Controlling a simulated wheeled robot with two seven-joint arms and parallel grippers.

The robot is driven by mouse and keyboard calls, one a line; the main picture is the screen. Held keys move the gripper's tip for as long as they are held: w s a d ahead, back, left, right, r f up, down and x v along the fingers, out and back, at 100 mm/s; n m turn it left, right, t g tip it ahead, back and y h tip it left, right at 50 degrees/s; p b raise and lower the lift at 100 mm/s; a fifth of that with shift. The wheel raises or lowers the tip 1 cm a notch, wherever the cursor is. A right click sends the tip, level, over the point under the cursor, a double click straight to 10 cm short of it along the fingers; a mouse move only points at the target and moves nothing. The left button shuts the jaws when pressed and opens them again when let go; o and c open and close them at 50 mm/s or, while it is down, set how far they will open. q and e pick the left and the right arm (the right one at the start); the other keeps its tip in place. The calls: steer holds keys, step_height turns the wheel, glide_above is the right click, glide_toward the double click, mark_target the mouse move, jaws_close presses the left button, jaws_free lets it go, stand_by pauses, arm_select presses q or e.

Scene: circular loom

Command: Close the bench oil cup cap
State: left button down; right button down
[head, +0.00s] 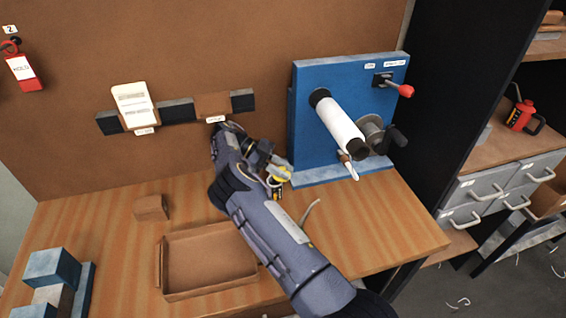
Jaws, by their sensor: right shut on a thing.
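My right arm reaches in from the bottom right across the bench, and its wrist bends near the back board. My right gripper (272,171) is low over the bench, just left of the blue machine's base. It is shut on a small yellow part (284,174), which looks like the oil cup cap. A small yellow and black piece (278,193) shows right below it. The gripper hides most of the cup, so I cannot tell the cap's angle. My left gripper is not in view.
The blue machine panel (308,120) with a white roller (338,122) and a red-knobbed lever (405,91) stands close on the right.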

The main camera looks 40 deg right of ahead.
stand_by(0.3)
steer(key=c, duration=1.2)
jaws_free()
